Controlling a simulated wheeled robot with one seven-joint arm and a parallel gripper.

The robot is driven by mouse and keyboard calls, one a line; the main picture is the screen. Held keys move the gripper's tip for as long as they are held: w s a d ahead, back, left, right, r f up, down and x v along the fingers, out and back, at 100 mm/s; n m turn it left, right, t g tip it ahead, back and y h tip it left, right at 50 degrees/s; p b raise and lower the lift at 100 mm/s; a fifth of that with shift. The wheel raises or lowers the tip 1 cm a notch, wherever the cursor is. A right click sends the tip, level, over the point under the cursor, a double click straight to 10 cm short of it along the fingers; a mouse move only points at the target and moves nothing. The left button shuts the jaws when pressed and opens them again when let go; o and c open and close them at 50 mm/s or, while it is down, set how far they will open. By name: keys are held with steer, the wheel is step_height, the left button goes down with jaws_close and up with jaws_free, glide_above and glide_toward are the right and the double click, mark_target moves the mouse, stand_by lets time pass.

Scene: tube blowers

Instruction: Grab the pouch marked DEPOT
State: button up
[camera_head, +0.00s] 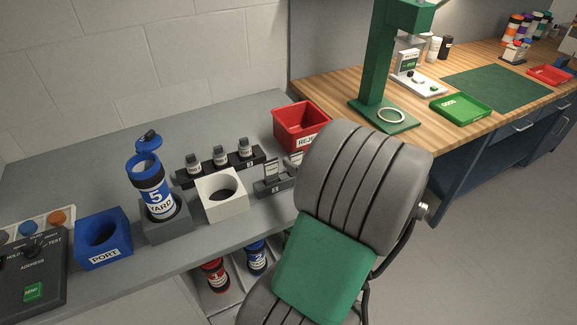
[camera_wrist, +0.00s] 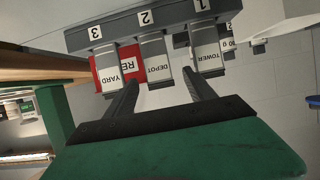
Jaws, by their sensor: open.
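The DEPOT pouch (camera_wrist: 157,69) is grey with a white label. It shows upside down in the wrist view, at the middle place, numbered 2, of a dark rack (camera_wrist: 115,31). The YARD pouch (camera_wrist: 107,80) and the TOWER pouch (camera_wrist: 207,60) stand on either side of it. In the head view the middle pouch (camera_head: 219,157) is small and its label cannot be read. My gripper (camera_wrist: 161,82) is open and empty. Its fingertips point toward the rack, one on each side of the DEPOT pouch's lower picture edge; contact cannot be told. The head view does not show my fingers.
A red reject bin (camera_head: 301,127) stands right of the rack. In front are a white block with a hole (camera_head: 222,207), a grey slotted holder (camera_head: 272,186) and a blue bottle marked YARD (camera_head: 152,187). A blue PORT block (camera_head: 103,254) stands further left.

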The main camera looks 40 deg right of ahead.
mark_target(292, 153)
steer(key=p+x, duration=0.1)
steer(key=x, duration=0.6)
steer(key=shift+s+p, duration=0.1)
steer(key=shift+p, duration=0.25)
jaws_close()
stand_by(0.3)
